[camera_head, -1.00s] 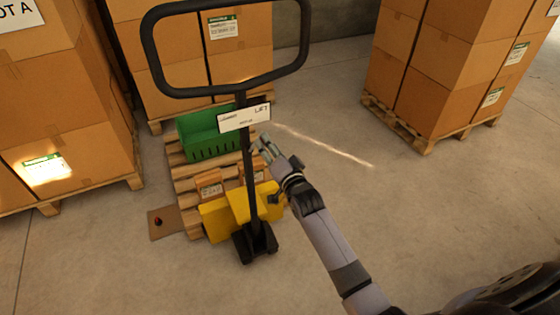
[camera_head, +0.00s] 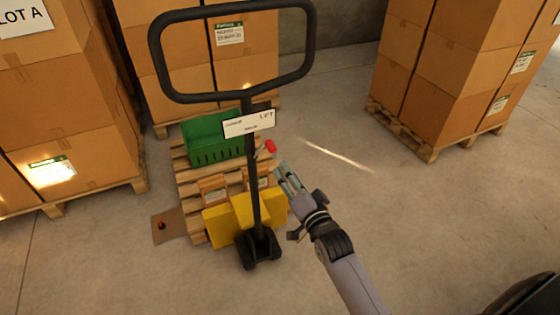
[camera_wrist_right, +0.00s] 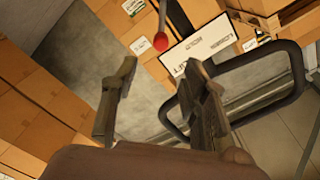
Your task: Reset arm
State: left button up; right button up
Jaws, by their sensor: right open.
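My right gripper (camera_head: 287,180) is open and empty, to the right of the pallet jack's upright black handle (camera_head: 252,170). In the right wrist view the two fingers of my right gripper (camera_wrist_right: 160,95) stand apart with nothing between them. A small lever with a red knob (camera_head: 270,146) sticks out beside the handle, just beyond the fingers; the red knob also shows in the right wrist view (camera_wrist_right: 160,42). A white sign reading "LIFT" (camera_head: 249,123) is on the handle. My left gripper is not in view.
The yellow pallet jack body (camera_head: 220,226) sits at a wooden pallet (camera_head: 188,190) carrying a green crate (camera_head: 205,132) and small boxes. Stacked cartons (camera_head: 75,120) stand left, and more cartons (camera_head: 440,75) stand right. The floor (camera_head: 390,200) at right is clear.

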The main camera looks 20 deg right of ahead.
jog(key=s+a+f+n+g, duration=0.1)
jog(key=s+f+n+g, duration=0.3)
jog(key=f, duration=0.7)
jog(key=s+f+g, duration=0.2)
jog(key=s+f, duration=0.3)
jog(key=f, duration=0.6)
jog(key=s+a+f+n+g, duration=0.15)
jog(key=s+f, duration=0.35)
jog(key=f, duration=0.7)
jog(key=s+d+f+n+g, duration=0.1)
jog(key=s+f, duration=0.4)
jog(key=s, duration=0.6)
jog(key=s+f+n+g+p, duration=0.1)
jog(key=s+f+n+g, duration=0.2)
jog(key=s, duration=0.9)
jog(key=s+d+f+n+g, duration=0.1)
jog(key=s+f+n+g, duration=0.1)
jog(key=s+f+g, duration=0.3)
jog(key=s+f, duration=0.4)
jog(key=s, duration=0.2)
jog(key=shift+s+d+f+n+h+p, duration=0.15)
jog(key=shift+s+d+n+h+p, duration=0.05)
jog(key=shift+d+n+h+p, duration=0.15)
